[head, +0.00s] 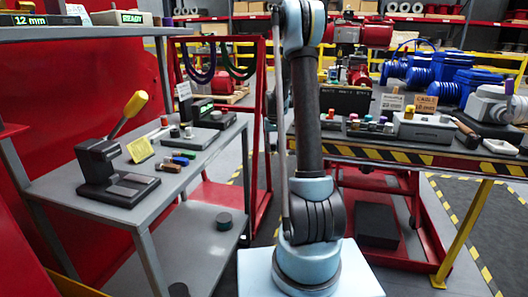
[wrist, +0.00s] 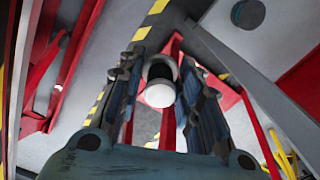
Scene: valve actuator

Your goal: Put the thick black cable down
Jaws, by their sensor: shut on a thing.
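A short thick black cylinder with pale ends, which looks like the thick black cable (wrist: 159,72), sits between the fingers of my gripper (wrist: 161,70) in the wrist view. The gripper is shut on it and holds it in the air, with floor and red frame parts behind it. One pale round end faces the camera. In the head view my arm stands in the middle and hides the gripper and the held piece.
A grey workbench (head: 75,204) at the left carries a black press with a yellow lever (head: 128,112), a yellow card (head: 140,150) and small coloured cylinders (head: 180,158). A dark round piece (head: 224,222) lies on its lower shelf. A striped-edge table (head: 430,157) stands right, crowded with parts.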

